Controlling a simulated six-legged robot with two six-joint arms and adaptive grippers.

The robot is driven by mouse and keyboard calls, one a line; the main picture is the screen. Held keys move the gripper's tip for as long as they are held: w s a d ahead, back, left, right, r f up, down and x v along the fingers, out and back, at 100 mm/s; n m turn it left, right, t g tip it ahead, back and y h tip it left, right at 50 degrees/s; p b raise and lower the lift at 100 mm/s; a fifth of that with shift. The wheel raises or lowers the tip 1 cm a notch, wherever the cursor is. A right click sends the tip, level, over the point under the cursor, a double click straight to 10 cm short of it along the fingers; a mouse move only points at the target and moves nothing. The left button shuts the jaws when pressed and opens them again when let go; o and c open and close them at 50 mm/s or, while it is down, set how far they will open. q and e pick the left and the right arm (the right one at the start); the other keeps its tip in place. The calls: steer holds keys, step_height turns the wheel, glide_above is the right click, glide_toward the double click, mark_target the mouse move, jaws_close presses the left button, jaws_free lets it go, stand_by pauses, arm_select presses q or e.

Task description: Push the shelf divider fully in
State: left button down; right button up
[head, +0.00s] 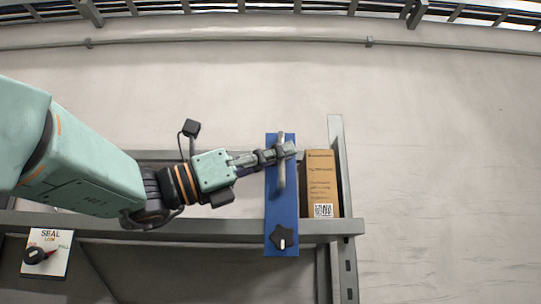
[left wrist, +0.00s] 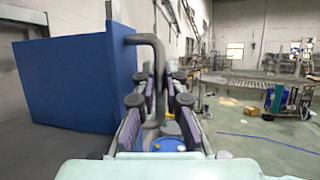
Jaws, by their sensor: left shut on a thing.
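The shelf divider is a blue upright panel (head: 283,212) in the shelf, with a grey bar handle (head: 281,178) on its face and a black star knob (head: 283,238) near its lower end. My left gripper (head: 279,153) reaches in from the left and is shut on the handle near its upper part. In the left wrist view the blue panel (left wrist: 75,80) stands at the left, and the bent grey handle (left wrist: 150,40) runs down between the finger pads of the gripper (left wrist: 158,88). The divider's rear part is hidden. My right gripper is not in view.
A cardboard box (head: 320,178) stands close to the right of the divider, beside the grey shelf upright (head: 345,190). A grey shelf rail (head: 215,228) crosses in front. A SEAL dial plate (head: 46,256) is at lower left. The wall area at right looks clear.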

arm_select(q)
steer(key=shift+d+f, duration=0.15)
steer(key=shift+w, duration=0.1)
steer(key=c, duration=1.8)
jaws_free()
steer(key=shift+s+d, duration=0.15)
steer(key=shift+s, duration=0.05)
steer(key=shift+o, duration=0.6)
steer(key=shift+w+d, duration=0.1)
steer(key=shift+d, duration=0.15)
steer(key=v, duration=1)
steer(key=shift+a+f, duration=0.2)
steer(key=shift+f, duration=0.1)
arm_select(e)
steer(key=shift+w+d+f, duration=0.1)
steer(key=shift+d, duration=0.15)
